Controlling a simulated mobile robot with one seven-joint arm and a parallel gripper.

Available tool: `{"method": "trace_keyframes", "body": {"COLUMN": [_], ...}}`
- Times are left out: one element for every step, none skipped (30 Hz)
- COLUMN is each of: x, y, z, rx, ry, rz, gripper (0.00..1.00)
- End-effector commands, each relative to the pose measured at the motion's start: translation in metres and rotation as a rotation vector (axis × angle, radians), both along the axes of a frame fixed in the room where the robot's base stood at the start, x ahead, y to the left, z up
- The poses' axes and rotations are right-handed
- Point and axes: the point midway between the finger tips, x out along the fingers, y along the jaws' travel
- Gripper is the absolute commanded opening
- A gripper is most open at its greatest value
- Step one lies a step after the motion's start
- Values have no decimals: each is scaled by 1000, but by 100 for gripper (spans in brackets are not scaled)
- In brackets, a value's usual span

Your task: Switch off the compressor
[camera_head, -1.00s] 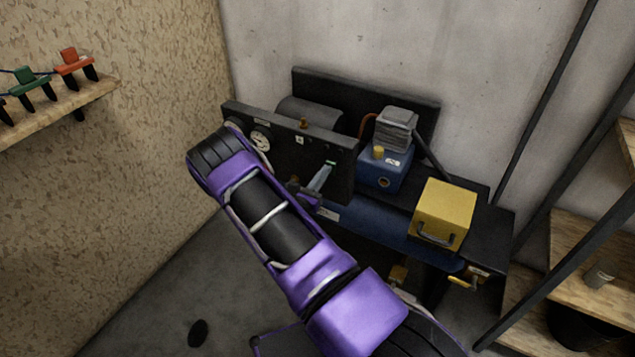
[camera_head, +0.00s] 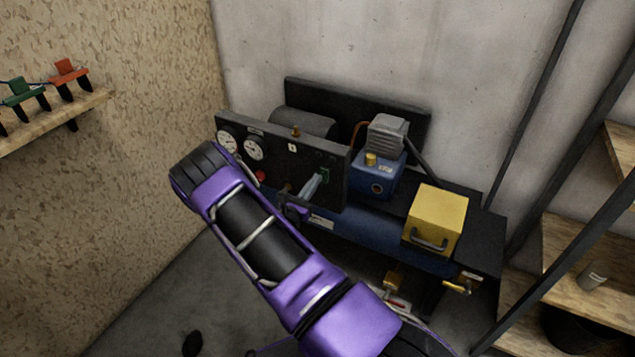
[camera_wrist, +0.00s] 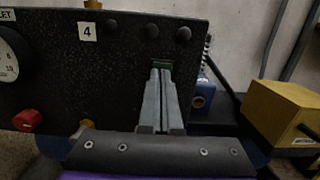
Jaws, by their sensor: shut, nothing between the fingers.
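The compressor stands against the back wall, with a black control panel (camera_head: 300,155) and a blue tank (camera_head: 375,232). My gripper (camera_head: 319,178) is in front of the panel's right part, fingers pointing at it. In the wrist view my gripper (camera_wrist: 161,72) has its two grey fingers pressed together, with nothing between them. A small green part (camera_wrist: 162,64) on the panel, perhaps a switch, shows right at the fingertips, which cover most of it. I cannot tell whether they touch it. A red knob (camera_wrist: 27,120) sits at the panel's lower left.
Two gauges (camera_head: 253,149) are on the panel's left. A blue pump unit (camera_head: 378,178) and a yellow box (camera_head: 437,219) with a handle stand to the right. Wooden shelves (camera_head: 575,255) stand at the right; a chipboard wall (camera_head: 140,150) closes the left.

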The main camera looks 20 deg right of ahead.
Motion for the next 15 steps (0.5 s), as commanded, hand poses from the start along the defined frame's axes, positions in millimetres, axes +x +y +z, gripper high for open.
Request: {"method": "trace_keyframes", "body": {"x": [0,0,-1,-5,-10,-17,-21,-25,-31,-35,-39,-43,-46,-49,-52], "y": [7,10,14,21,28,36,41,47,54,59,63,69,73,76,80], "z": [1,2,2,4,5,6,7,8,10,10,11,11,12,12,13], "rx": [1,1,1,1,1,0,1,1,0,0,1,1,0,0,0], "ry": [-1,-1,-1,1,2,3,2,2,1,1,1,1,1,1,0], "rz": [1,1,-1,0,1,2,1,2,1,1,0,0,0,-1,-1], "gripper": [0,0,0,0,0,0,0,0,0,0,0,0,0,0,0]}}
